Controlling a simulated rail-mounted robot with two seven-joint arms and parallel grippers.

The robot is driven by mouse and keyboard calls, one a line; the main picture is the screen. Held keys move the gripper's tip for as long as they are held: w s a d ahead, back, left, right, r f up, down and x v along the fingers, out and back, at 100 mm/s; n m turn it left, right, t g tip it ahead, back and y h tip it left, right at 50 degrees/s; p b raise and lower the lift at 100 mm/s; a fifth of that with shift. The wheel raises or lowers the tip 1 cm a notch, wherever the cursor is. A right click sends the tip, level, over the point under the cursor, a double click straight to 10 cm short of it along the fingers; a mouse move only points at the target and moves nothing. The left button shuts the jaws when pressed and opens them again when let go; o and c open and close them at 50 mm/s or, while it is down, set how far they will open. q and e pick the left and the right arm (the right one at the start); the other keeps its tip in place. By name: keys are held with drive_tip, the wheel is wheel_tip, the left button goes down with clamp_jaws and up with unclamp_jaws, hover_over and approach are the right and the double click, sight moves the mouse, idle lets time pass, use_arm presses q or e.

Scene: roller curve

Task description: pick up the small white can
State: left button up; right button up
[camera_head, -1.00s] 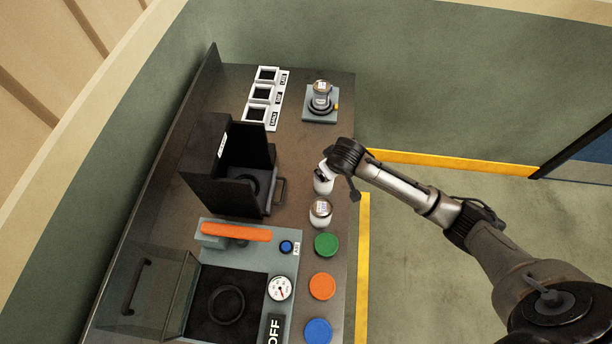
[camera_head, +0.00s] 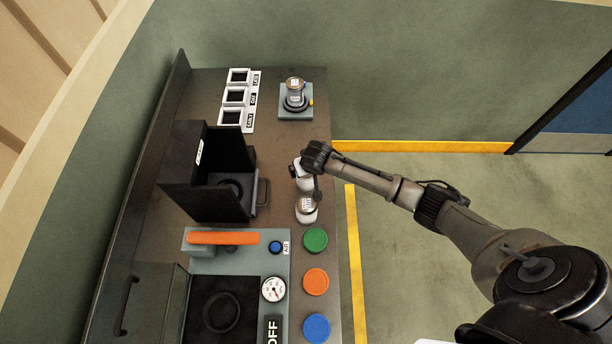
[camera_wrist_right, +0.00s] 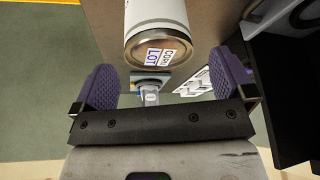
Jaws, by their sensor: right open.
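A small white can (camera_head: 306,212) with a metallic, labelled lid stands upright near the right edge of the dark worktop. In the right wrist view the can (camera_wrist_right: 157,22) is large at the top, with its lid (camera_wrist_right: 160,53) towards my palm. My right gripper (camera_head: 303,180) is just above and beyond the can in the head view. Its two purple fingers (camera_wrist_right: 168,84) are wide apart in the wrist view. The can appears ahead of the fingers, not clasped; any contact cannot be told. My left gripper is out of view.
Another can (camera_head: 295,86) stands on a small grey-blue stand (camera_head: 287,115) at the back. A black fixture (camera_head: 190,200) is left of my gripper. White labelled bins (camera_head: 252,78) lie behind. Green (camera_head: 315,240), orange and blue discs line the right edge, nearer than the can.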

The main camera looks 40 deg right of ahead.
drive_tip(key=shift+x, duration=2.7)
drive_tip(key=shift+d, duration=0.1)
drive_tip(key=shift+c, duration=0.5)
drive_tip(key=c, duration=1)
